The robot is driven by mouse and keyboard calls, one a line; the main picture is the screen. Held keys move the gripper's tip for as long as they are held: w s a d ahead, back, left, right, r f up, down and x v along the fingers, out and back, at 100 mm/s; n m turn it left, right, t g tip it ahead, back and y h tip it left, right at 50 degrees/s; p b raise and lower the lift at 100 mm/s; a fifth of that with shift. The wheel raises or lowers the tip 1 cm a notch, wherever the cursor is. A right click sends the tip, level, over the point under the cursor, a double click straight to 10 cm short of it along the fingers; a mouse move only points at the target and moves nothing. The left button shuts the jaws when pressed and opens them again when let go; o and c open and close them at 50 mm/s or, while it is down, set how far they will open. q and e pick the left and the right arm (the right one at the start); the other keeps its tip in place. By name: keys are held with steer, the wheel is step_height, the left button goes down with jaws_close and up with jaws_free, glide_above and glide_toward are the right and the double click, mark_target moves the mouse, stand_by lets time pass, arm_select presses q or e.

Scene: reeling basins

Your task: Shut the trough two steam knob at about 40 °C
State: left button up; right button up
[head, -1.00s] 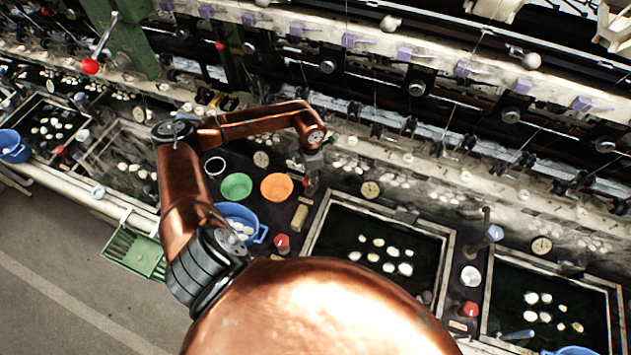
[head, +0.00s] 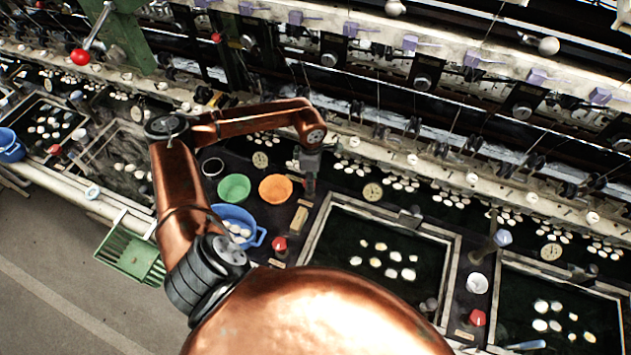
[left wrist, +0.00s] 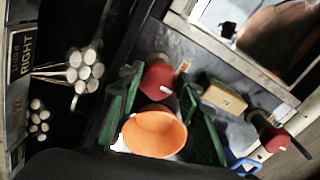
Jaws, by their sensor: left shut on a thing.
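My left gripper (head: 311,172) reaches down at the back left corner of the middle trough (head: 325,220). In the left wrist view its green fingers (left wrist: 160,108) sit on either side of a red steam knob (left wrist: 158,78) with a white mark, and are shut on it. The gripper mostly hides this knob in the head view. A tan tag (left wrist: 222,97), seemingly marked 2, lies beside it. A round dial (head: 372,192) stands behind the trough; its reading is too small to tell. My right gripper is out of view.
A second red knob (head: 280,244) stands nearer the front edge. A green bowl (head: 234,187), an orange bowl (head: 275,188) and a blue basin (head: 238,216) lie left of the gripper. White cocoons float in the trough. Reeling machinery runs along the back.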

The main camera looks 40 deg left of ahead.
arm_select(q)
steer(key=shift+w+a+r, duration=0.2)
steer(key=shift+w+a, duration=0.05)
steer(key=shift+a, duration=0.1)
steer(key=o, duration=1.1)
steer(key=shift+f, duration=0.1)
steer(key=shift+o, duration=0.3)
steer(key=shift+s+d, duration=0.1)
step_height(320, 180, up, 12)
